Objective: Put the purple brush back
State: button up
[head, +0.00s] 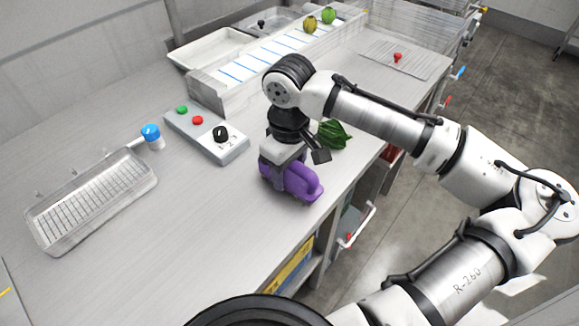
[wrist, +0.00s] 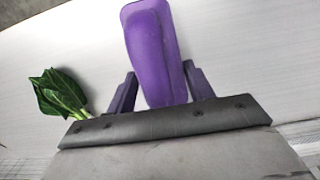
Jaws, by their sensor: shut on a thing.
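The purple brush (head: 304,184) is at the near right part of the steel counter, under my gripper (head: 288,172). In the wrist view the purple brush (wrist: 152,50) stands between the two dark fingers of my gripper (wrist: 158,88), which is shut on it. The brush's lower side is hard to make out, so I cannot tell whether it touches the counter. The place where the brush belongs is not clearly marked in view.
A leafy green (head: 334,135) lies just behind my gripper. A control box (head: 206,136) with buttons and a knob, a blue-capped bottle (head: 152,137) and a clear slotted tray (head: 91,201) stand left. A conveyor (head: 270,62) runs behind. The counter's front left is clear.

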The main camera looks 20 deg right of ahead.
jog(key=shift+f, duration=0.15)
jog(key=o, duration=0.9)
jog(key=shift+o, duration=0.2)
notch_tip(320, 180, up, 12)
jog(key=shift+r+b, duration=0.2)
jog(key=shift+b, duration=0.3)
jog(key=shift+s+f, duration=0.1)
